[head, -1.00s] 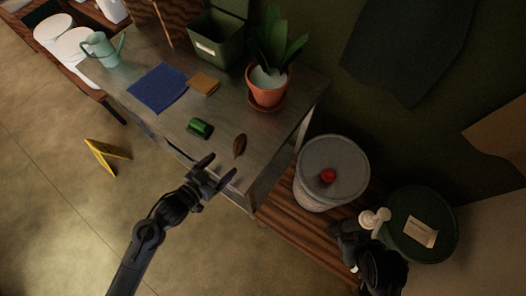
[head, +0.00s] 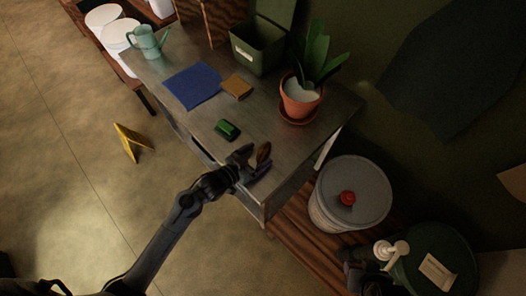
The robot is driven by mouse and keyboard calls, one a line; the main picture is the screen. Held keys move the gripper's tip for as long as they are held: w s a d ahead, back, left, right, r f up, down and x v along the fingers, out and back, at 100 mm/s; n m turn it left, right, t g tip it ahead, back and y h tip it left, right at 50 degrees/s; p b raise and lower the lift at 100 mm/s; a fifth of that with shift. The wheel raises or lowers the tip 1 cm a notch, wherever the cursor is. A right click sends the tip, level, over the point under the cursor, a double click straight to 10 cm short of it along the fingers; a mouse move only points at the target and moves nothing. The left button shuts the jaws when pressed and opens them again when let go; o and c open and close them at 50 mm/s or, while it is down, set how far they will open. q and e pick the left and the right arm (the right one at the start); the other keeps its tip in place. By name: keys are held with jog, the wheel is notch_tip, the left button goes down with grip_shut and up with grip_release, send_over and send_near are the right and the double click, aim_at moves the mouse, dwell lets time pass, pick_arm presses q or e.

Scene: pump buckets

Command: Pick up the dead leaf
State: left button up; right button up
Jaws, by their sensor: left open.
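The dead leaf (head: 264,152) is a small brown leaf near the front right edge of the metal table (head: 316,142). My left gripper (head: 257,163) is open at the leaf, with one finger on its left and the other on its near side. I cannot tell whether the fingers touch it. Part of the leaf is hidden by the gripper. My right gripper (head: 352,268) is dark and partly seen beside the pump bucket at the lower right; its jaws are not clear.
A green block (head: 227,130), blue cloth (head: 192,86), tan sponge (head: 237,87), potted plant (head: 301,99) and green bin (head: 258,47) stand on the table. A grey-lidded bucket (head: 352,190) with a red knob and a dark green pump bucket (head: 440,262) stand at right.

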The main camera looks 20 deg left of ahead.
pick_arm(q)
jog(key=shift+x, duration=1)
jog(key=c, duration=0.9)
jog(key=shift+o, duration=0.2)
